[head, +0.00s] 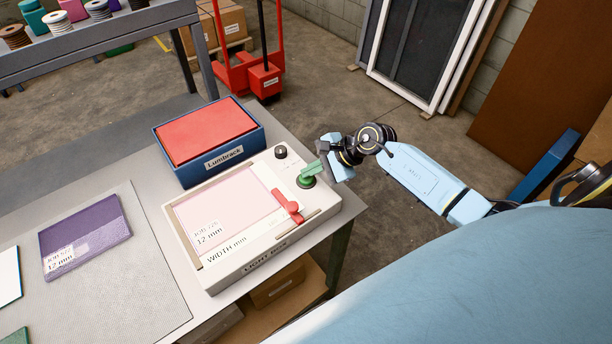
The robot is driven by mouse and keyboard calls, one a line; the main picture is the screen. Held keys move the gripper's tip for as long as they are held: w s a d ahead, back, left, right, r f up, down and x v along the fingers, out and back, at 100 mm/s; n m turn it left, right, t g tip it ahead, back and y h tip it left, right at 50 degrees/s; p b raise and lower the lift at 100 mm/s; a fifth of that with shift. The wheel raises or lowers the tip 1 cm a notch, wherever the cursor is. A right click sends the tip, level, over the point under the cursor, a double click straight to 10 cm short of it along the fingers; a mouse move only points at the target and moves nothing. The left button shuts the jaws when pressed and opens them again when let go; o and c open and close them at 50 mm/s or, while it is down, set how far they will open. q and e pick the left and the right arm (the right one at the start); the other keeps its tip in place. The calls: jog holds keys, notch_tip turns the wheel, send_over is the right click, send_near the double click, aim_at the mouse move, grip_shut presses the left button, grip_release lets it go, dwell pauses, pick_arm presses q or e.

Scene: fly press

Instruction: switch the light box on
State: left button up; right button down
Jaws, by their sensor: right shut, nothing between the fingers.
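The cream light box (213,272) stands near the right end of the grey bench. A pale pink panel labelled 12 mm fills most of its top; I cannot tell whether it is lit. A black knob (280,152), a green turn handle (308,181) and a red lever (288,205) are along its right side. My right gripper (323,160) is shut and empty at the box's right edge, right beside the green handle. I cannot tell whether they touch. My left gripper is out of view.
A blue bin (177,178) with a red top, labelled Lumbrack, stands directly behind the light box. A purple block (85,230) lies on a grey mat (120,300) to the left. A red pallet truck (262,80) stands on the floor beyond. Floor right of the bench is open.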

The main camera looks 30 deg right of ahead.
aim_at(310, 178)
jog(key=shift+r, duration=0.5)
notch_tip(310, 178, up, 6)
jog(key=p, duration=0.4)
dwell(2.4)
